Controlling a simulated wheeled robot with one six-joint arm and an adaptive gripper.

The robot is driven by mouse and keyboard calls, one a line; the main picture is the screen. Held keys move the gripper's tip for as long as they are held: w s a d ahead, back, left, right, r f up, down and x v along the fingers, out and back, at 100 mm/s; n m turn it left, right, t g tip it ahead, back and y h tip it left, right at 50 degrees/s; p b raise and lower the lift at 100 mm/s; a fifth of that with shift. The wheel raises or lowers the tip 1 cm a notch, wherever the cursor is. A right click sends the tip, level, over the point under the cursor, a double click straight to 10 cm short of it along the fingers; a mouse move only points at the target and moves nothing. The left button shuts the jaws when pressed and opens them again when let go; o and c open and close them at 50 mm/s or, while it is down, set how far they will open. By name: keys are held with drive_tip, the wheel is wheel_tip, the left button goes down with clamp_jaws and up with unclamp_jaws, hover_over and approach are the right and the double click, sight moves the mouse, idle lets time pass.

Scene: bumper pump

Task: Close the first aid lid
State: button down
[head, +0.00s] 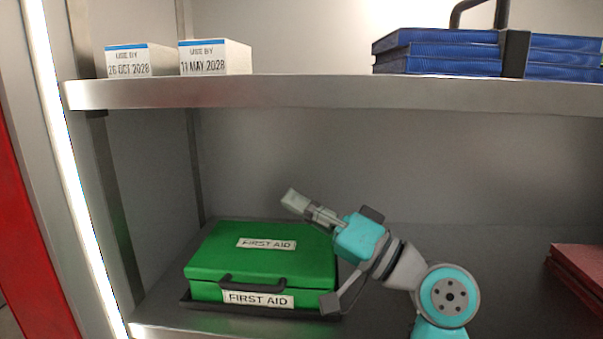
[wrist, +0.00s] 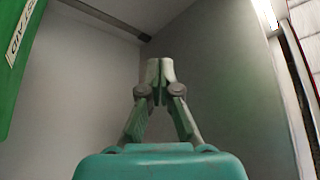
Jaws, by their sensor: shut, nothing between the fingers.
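The green first aid box (head: 215,262) sits on a dark tray (head: 187,300) on the lower shelf in the head view. Its lid (head: 212,245) lies down flat over the box, with a label on top and another label and a dark handle on the front. Whether the lid is fully seated cannot be told. My gripper (head: 290,199) is above the back right part of the lid, apart from it, pointing up and left. Its fingers are shut with nothing between them, as the wrist view (wrist: 160,68) shows. A green strip of the box (wrist: 12,85) shows at the wrist view's left edge.
The upper shelf (head: 300,92) overhangs the box and holds two white cartons (head: 215,58) and blue packs (head: 435,52). A shelf upright and light strip (head: 75,190) stand at the left. A red object (head: 577,275) lies at right. The space behind my gripper is clear up to the back wall.

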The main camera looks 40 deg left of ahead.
drive_tip(key=shift+s+d+f+n+g, duration=0.35)
drive_tip(key=shift+s+f, duration=0.4)
drive_tip(key=shift+f, duration=1.1)
drive_tip(key=shift+s+d+f+n+g, duration=0.1)
drive_tip(key=shift+s+d+f+n, duration=0.4)
drive_tip(key=shift+f, duration=1.3)
drive_tip(key=shift+s+d+f+n+g, duration=0.2)
drive_tip(key=shift+s+d+f, duration=0.55)
drive_tip(key=shift+f, duration=1.1)
drive_tip(key=shift+s+a, duration=0.2)
drive_tip(key=shift+a, duration=0.1)
drive_tip(key=shift+f, duration=0.1)
drive_tip(key=v, duration=1.2)
